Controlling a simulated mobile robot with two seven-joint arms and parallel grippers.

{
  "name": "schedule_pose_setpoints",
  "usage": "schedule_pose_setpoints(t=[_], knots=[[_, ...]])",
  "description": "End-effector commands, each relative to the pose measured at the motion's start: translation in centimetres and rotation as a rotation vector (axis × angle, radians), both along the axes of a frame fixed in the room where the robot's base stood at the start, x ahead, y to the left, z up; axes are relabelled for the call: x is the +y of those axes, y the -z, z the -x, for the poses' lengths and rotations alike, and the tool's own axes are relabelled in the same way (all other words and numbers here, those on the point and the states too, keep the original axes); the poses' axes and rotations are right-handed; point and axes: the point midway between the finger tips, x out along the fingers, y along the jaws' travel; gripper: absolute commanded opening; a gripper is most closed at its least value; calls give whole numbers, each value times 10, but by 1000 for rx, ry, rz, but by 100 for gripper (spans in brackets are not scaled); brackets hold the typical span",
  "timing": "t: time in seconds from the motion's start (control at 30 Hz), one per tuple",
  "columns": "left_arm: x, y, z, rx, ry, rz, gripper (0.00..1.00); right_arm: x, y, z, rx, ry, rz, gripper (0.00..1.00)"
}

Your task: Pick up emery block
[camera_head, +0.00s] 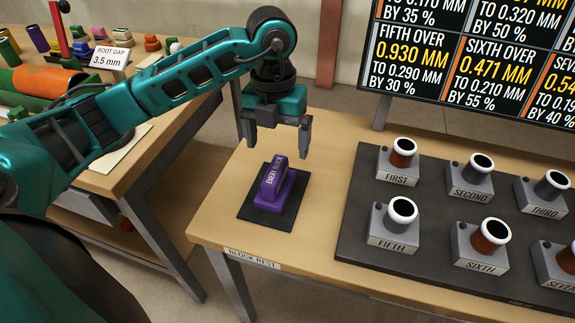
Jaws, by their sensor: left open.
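The emery block (274,183) is purple, with its name on its side. It stands on a black mat (257,212) at the left end of the wooden table, above a label reading BLOCK REST. My left gripper (277,143) points down above and slightly behind the block. Its two grey fingers are spread apart with nothing between them, and it looks clear of the block. My right gripper is not in view.
A dark board (350,237) with several labelled pipe stands, such as FIRST (398,163) and FIFTH (392,226), lies to the right. A large sign (470,60) stands behind. A second bench (170,125) with pipes is at left.

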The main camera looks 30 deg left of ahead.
Motion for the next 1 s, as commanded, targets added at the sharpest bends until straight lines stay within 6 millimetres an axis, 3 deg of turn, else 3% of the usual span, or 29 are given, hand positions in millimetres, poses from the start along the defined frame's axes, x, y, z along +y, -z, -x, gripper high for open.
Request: schedule_pose_setpoints(t=[0.13,0.4,0.67,1.0], knots=[[7,10,0,1,-15,-30,96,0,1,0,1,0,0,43],[6,59,0,0,-13,-26,96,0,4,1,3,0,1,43],[6,80,0,-1,-12,-25,96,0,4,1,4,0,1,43],[9,125,1,-1,-11,-24,96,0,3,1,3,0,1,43]])
